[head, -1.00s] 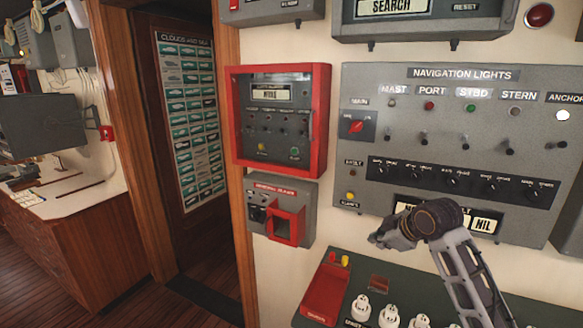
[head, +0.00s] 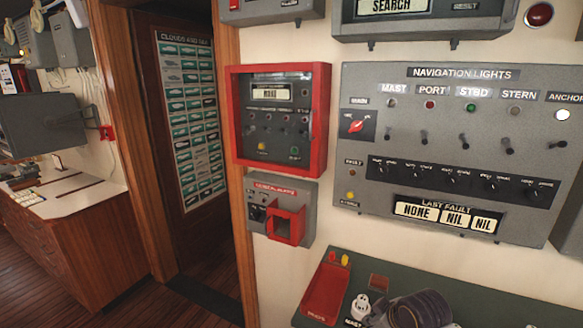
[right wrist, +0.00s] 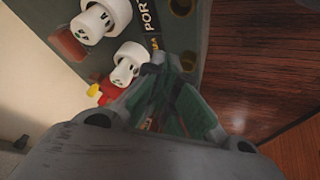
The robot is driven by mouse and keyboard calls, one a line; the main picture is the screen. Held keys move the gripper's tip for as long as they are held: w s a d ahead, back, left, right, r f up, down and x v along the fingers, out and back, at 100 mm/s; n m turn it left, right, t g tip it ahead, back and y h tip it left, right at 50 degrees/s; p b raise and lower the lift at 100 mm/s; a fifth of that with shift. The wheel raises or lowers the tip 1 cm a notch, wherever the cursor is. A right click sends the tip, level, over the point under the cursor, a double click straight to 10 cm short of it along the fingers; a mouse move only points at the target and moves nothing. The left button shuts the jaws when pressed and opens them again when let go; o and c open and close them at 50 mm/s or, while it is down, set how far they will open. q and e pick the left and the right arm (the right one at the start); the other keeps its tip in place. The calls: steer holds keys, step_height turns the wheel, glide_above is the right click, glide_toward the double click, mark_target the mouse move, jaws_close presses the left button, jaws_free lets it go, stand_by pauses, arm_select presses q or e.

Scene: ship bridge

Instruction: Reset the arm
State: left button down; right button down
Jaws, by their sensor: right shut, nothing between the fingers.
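My right arm (head: 418,310) shows at the bottom edge of the head view, low in front of the green console. Its gripper is mostly cut off there. In the right wrist view my right gripper (right wrist: 168,72) is shut and empty, its fingers over the console, close to a white plug-like fitting (right wrist: 129,64). I cannot tell whether they touch it. My left gripper is not in view.
The navigation lights panel (head: 445,185) hangs on the wall above the green console (head: 400,268). A red-framed box (head: 234,118) and a small grey box (head: 303,196) hang to its left. A red tray (head: 325,295) sits on the console. A doorway opens further left.

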steer(key=s+f+m+g+h, duration=0.1)
steer(key=s+f+m, duration=0.25)
steer(key=s, duration=0.55)
steer(key=s+f+m+g+h, duration=0.15)
steer(key=s+f, duration=0.35)
steer(key=s, duration=0.5)
step_height(320, 180, down, 33)
steer(key=s+g, duration=0.1)
steer(key=s, duration=0.1)
steer(key=s+d+f, duration=0.2)
steer(key=s+f, duration=0.8)
steer(key=s, duration=0.1)
steer(key=s+d+f+g, duration=0.1)
steer(key=s+d+f, duration=0.1)
steer(key=s+f, duration=0.7)
steer(key=shift+s+d+f+y, duration=0.35)
steer(key=shift+s, duration=0.85)
steer(key=shift+g, duration=0.25)
